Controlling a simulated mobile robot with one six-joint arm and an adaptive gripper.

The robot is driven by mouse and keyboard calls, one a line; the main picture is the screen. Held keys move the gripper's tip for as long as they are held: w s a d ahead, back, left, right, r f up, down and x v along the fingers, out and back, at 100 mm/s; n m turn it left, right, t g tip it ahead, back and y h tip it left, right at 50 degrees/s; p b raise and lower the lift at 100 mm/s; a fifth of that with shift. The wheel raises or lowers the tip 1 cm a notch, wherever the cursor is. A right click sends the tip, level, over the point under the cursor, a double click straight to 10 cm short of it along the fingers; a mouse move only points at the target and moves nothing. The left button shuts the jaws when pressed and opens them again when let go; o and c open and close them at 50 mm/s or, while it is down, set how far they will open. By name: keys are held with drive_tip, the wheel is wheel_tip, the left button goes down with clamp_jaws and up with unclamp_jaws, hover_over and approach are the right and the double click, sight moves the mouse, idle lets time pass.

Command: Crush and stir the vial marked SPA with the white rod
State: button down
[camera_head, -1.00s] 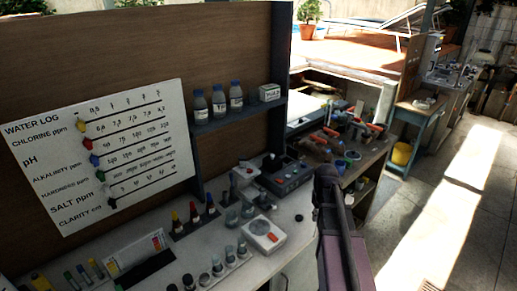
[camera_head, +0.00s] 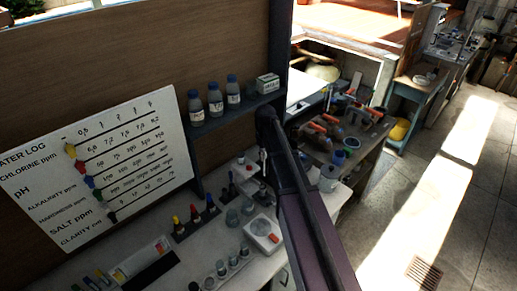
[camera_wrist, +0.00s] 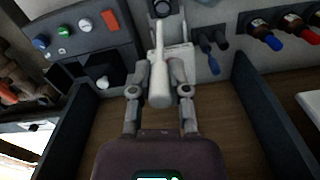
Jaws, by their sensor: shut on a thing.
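My gripper (camera_wrist: 159,82) is shut on the white rod (camera_wrist: 158,65) in the wrist view, with one finger on each side of it. In the head view my arm reaches over the bench, and the rod (camera_head: 264,158) shows small and pale below its end. Beyond the rod in the wrist view are a pale stand (camera_wrist: 182,52) and a dark round thing (camera_wrist: 162,8) at the top edge. A rack of several small grey-capped vials (camera_head: 221,268) stands at the bench front. No SPA marking is readable, so I cannot tell which vial bears it.
Dropper bottles (camera_head: 195,217) with coloured caps stand in a rack left of the arm. A white round-topped device (camera_head: 264,234) sits nearby. Bottles (camera_head: 215,100) line the shelf. A control box (camera_wrist: 85,38) with coloured buttons lies left in the wrist view.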

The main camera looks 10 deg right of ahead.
drive_tip(key=shift+a, duration=0.2)
drive_tip(key=shift+w+a+f+b, duration=0.1)
drive_tip(key=shift+f+b, duration=0.45)
drive_tip(key=shift+b, duration=0.05)
drive_tip(key=shift+f+b, duration=2.75)
idle(0.4)
drive_tip(key=shift+f+b, duration=2.25)
drive_tip(key=shift+f, duration=0.05)
drive_tip(key=shift+s+f+b, duration=0.2)
drive_tip(key=shift+f+b, duration=0.45)
drive_tip(key=shift+b, duration=0.05)
idle(1.1)
